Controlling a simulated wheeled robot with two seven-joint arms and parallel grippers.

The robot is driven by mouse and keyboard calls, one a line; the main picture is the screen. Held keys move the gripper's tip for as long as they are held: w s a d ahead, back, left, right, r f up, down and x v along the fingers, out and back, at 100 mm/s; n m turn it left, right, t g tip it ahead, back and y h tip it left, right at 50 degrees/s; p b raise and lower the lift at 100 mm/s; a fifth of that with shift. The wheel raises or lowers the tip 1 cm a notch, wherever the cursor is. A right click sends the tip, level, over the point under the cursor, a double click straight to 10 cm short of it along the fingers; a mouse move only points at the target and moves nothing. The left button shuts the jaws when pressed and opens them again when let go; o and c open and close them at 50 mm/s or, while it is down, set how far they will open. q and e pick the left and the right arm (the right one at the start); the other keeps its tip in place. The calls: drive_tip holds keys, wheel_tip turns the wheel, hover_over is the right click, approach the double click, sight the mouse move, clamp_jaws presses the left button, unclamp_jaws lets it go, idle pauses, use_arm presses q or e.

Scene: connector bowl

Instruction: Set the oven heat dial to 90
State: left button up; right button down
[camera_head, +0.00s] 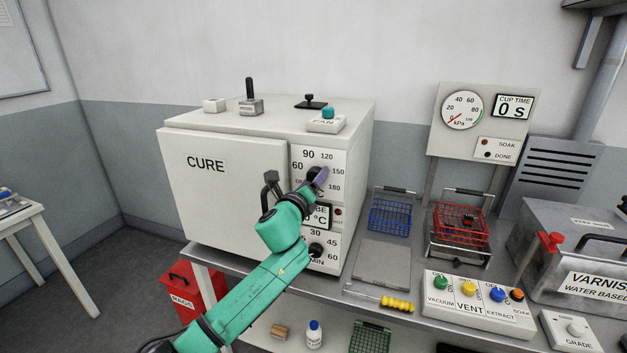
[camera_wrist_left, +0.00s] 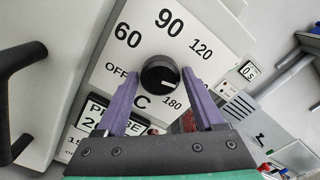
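The oven (camera_head: 235,190), a pale box marked CURE, stands on the bench with its door closed. Its black heat dial (camera_head: 315,173) sits on the panel among the marks 60, 90, 120, 150 and 180. In the left wrist view, the dial (camera_wrist_left: 160,73) has a small pale mark at its lower right, away from 90; the exact setting is unclear. My left gripper (camera_wrist_left: 162,72) is open, its purple fingers on either side of the dial. The right finger hides part of the scale. I cannot tell whether they touch the dial. My right gripper is not in view.
Below the heat dial are a display and a minutes dial (camera_head: 316,249). To the right stand a blue basket (camera_head: 389,215), a red basket (camera_head: 460,224), a button box (camera_head: 478,305) and a varnish tank (camera_head: 580,262). A yellow-handled tool (camera_head: 397,303) lies at the bench's front.

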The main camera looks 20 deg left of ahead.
use_arm(q)
drive_tip(key=c, duration=0.9)
drive_tip(key=shift+n, duration=0.5)
drive_tip(key=shift+n+b, duration=0.35)
drive_tip(key=shift+n, duration=9.05)
drive_tip(key=shift+f, duration=0.1)
